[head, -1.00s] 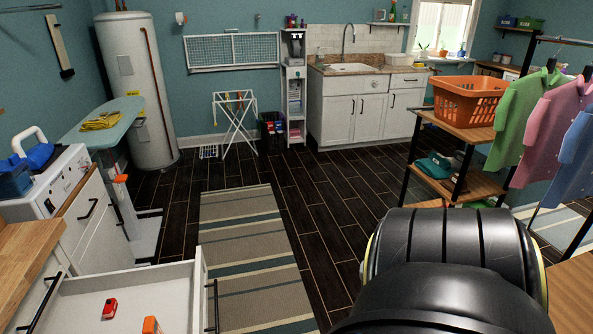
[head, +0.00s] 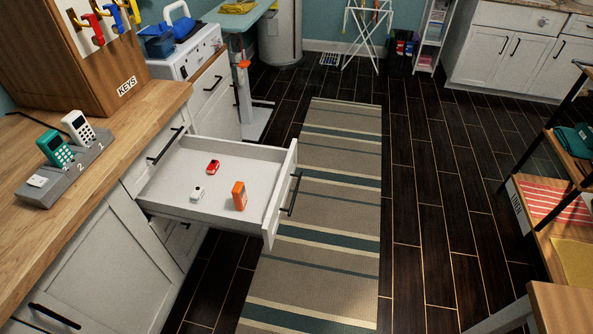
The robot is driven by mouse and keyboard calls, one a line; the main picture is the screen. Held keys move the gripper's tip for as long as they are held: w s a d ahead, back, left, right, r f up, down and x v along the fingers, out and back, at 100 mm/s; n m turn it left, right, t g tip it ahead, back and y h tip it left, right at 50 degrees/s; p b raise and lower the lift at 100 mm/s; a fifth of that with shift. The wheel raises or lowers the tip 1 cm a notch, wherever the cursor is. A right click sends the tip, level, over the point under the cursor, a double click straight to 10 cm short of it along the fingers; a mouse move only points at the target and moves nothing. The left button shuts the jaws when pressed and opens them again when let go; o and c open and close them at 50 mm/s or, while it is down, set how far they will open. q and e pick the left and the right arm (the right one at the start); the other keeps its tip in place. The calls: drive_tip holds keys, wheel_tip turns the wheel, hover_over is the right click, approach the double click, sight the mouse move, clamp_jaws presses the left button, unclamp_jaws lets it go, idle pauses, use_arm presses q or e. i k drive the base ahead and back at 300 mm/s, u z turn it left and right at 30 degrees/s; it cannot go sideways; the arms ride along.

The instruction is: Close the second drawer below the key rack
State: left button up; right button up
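The key rack (head: 112,55) is a wooden board labelled KEYS on the counter at the upper left, with red, blue and yellow keys hanging on it. Below it, a white drawer (head: 284,195) is pulled well out over the floor, its black bar handle (head: 295,194) facing right. Inside lie a small red toy car (head: 213,167), a small white item (head: 198,193) and an upright orange item (head: 239,195). A closed drawer front with a black handle (head: 166,146) sits just above the open one. Neither of my grippers is in view.
The wooden counter (head: 95,165) holds a grey stand (head: 68,180) with a green and a white handset. A striped rug (head: 325,220) lies right of the drawer, with clear dark floor beyond. A shelf rack (head: 560,215) stands at the right edge.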

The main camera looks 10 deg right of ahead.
sight(267, 172)
drive_tip(key=z, duration=0.1)
drive_tip(key=i, duration=0.4)
drive_tip(key=u, duration=0.45)
drive_tip(key=k, duration=0.55)
drive_tip(key=u, duration=0.65)
drive_tip(key=i, duration=0.95)
drive_tip(key=z, duration=0.6)
